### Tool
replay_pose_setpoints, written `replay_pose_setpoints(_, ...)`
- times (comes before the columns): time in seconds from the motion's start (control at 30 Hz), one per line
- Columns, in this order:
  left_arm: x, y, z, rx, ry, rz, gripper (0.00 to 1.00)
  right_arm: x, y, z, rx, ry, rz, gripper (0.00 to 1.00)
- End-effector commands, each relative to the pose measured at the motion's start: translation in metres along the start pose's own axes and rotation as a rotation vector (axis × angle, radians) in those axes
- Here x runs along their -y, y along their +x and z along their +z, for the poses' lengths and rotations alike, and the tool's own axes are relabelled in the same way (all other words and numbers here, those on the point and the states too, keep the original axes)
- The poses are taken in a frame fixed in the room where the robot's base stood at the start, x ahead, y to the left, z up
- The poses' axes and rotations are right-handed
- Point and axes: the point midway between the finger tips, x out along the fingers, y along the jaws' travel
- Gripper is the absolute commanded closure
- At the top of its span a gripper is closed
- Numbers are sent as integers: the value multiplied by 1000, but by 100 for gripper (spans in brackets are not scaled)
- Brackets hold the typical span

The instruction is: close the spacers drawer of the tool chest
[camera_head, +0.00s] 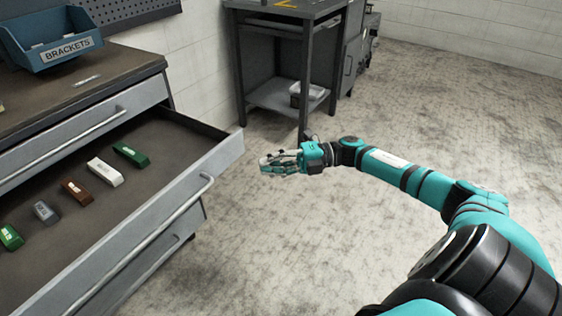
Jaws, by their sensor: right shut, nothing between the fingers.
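The tool chest (150,64) stands at the left of the head view. One of its drawers (222,158) is pulled far out, with a long bar handle (175,216) on its front. Several small blocks lie in it in a row, among them a green one (131,155), a white one (105,172) and a brown one (78,192). No label saying spacers is readable on it. My right gripper (265,162) is shut and empty, just right of the open drawer's far front corner, apart from it. My left gripper is not in view.
A blue bin (66,52) labelled BRACKETS sits on the chest top. Another drawer front (75,140) above and one (150,262) below appear pushed in. A grey workbench (290,15) with a lower shelf stands behind. The floor (330,235) right of the chest is clear.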

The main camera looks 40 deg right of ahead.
Motion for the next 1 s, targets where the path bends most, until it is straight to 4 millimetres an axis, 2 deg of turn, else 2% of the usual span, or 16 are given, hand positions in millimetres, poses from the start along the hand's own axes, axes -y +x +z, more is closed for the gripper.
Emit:
replay_pose_setpoints(0.03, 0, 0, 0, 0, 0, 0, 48, -1, 12, 0, -2, -1, 5, 100)
replay_pose_setpoints(0.2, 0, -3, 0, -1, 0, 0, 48, -1, 48, 0, -2, -2, 4, 100)
replay_pose_setpoints(0.4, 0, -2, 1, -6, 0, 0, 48, 0, 65, 21, 2, 0, 4, 100)
replay_pose_setpoints(0.6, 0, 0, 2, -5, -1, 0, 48, 0, 73, 28, 2, 1, 1, 100)
replay_pose_setpoints(1.0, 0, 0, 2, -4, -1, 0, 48, 1, 73, 29, 2, 2, 1, 100)
